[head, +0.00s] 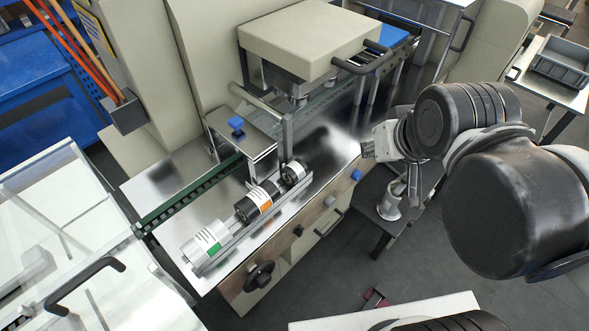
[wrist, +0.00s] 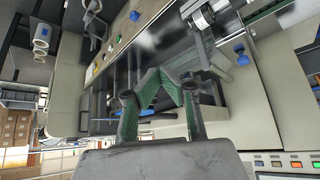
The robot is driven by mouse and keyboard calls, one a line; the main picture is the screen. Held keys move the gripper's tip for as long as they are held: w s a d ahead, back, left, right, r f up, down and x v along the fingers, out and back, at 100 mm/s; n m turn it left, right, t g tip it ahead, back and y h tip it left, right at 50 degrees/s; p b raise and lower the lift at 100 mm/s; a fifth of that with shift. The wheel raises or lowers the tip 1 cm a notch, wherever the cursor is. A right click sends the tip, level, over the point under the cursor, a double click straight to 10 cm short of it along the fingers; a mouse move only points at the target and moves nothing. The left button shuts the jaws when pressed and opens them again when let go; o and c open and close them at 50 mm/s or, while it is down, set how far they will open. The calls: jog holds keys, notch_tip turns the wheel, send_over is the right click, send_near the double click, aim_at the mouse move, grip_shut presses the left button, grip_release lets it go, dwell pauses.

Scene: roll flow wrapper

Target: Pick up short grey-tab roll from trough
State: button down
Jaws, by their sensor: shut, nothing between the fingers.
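Several rolls lie in a line in the metal trough (head: 232,247) on the wrapper's bench. A white roll with a green tab (head: 204,241) is at the near end, and a black roll with an orange tab (head: 254,205) is in the middle. A short dark roll with a pale label (head: 294,173) is at the far end; its tab colour is too small to tell. Part of a dark and white roll shows in the wrist view (wrist: 201,19). My gripper (wrist: 164,78) is shut and empty, its green-padded fingers together, apart from the rolls. My arm is right of the bench in the head view.
A blue knob (head: 236,123) stands on a bracket above the bench, beside the green conveyor chain (head: 190,190). The beige wrapper head (head: 310,40) overhangs the back. A dark stool (head: 372,200) holds a metal cup (head: 389,207). The bench right of the trough is clear.

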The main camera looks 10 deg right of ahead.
dwell(0.4)
jog(key=c, duration=0.8)
grip_release()
jog(key=shift+o, duration=0.2)
